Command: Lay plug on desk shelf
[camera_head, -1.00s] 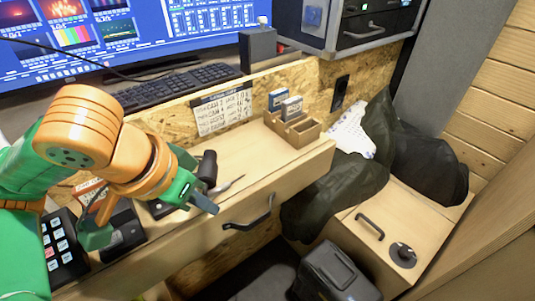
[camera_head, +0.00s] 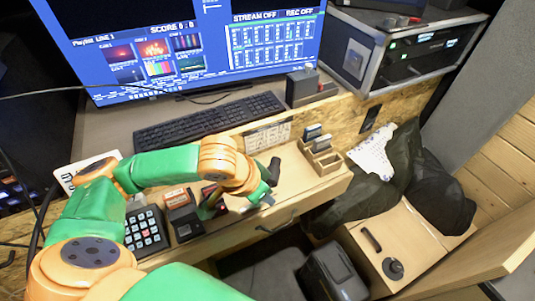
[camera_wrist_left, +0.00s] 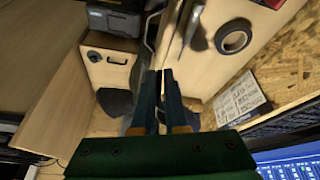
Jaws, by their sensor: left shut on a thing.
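My left gripper (camera_head: 266,201) is at the front edge of the pale wooden desk shelf (camera_head: 300,184), near its dark handle. In the left wrist view its two dark fingers (camera_wrist_left: 167,72) are close together. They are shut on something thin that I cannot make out. I cannot pick out the plug for certain in either view. A black upright cylinder (camera_head: 274,167) stands on the shelf just behind the gripper. In the wrist view, a black ring-shaped top (camera_wrist_left: 234,37) and a grey slim tool (camera_wrist_left: 196,32) show on the shelf. My right gripper is out of view.
A wooden card holder (camera_head: 325,162) stands at the shelf's right end. A button pad (camera_head: 146,230) is to the left. A keyboard (camera_head: 210,120) and monitor are behind. A dark jacket (camera_head: 365,190) lies by the right cabinet. Bare shelf lies between cylinder and holder.

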